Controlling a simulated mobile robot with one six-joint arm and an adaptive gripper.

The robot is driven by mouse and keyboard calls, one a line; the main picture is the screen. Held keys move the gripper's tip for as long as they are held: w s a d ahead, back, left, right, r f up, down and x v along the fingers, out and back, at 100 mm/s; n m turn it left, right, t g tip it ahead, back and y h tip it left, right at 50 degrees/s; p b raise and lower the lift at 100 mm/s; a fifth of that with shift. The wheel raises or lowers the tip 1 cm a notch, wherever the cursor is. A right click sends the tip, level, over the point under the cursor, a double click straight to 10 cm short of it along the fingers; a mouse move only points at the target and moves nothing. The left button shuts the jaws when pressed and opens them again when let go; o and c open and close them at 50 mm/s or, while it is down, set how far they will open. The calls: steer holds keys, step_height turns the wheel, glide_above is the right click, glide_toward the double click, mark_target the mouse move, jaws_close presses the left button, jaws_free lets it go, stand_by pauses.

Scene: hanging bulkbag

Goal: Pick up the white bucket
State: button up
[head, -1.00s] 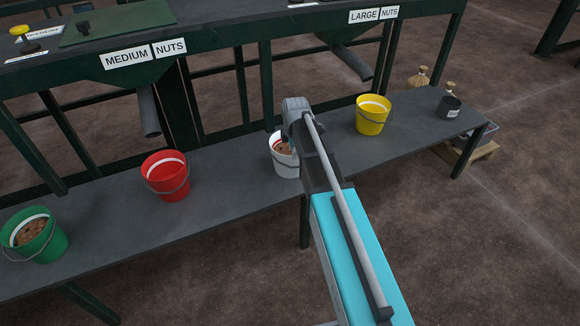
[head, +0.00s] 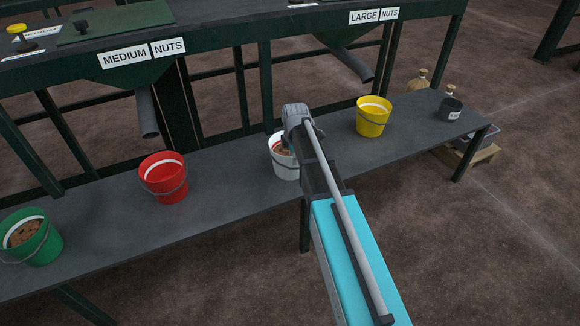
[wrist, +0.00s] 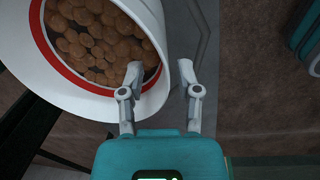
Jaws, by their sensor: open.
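The white bucket (head: 287,171) stands on the grey bench in the head view, partly hidden behind my arm. It holds brown nuts and has a red band inside its rim. In the wrist view the bucket (wrist: 35,50) fills the upper left. My gripper (wrist: 160,72) is open there, its two fingers apart. The left finger overlaps the bucket's opening and the right finger lies outside the rim, with the near side of the wall between them. I cannot tell any contact. In the head view my arm hides most of the gripper.
On the bench (head: 225,208) a red bucket (head: 165,183) and a green bucket (head: 40,250) stand left. A yellow bucket (head: 371,120) and a dark pot (head: 449,110) stand right. The sorting frame with its chutes (head: 147,115) rises behind.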

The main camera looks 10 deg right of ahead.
steer(key=shift+w+f+b, duration=0.15)
steer(key=shift+f+b, duration=0.65)
steer(key=shift+f, duration=0.15)
steer(key=shift+w+f+b, duration=0.1)
steer(key=shift+f+b, duration=0.7)
steer(key=shift+f, duration=0.15)
jaws_close()
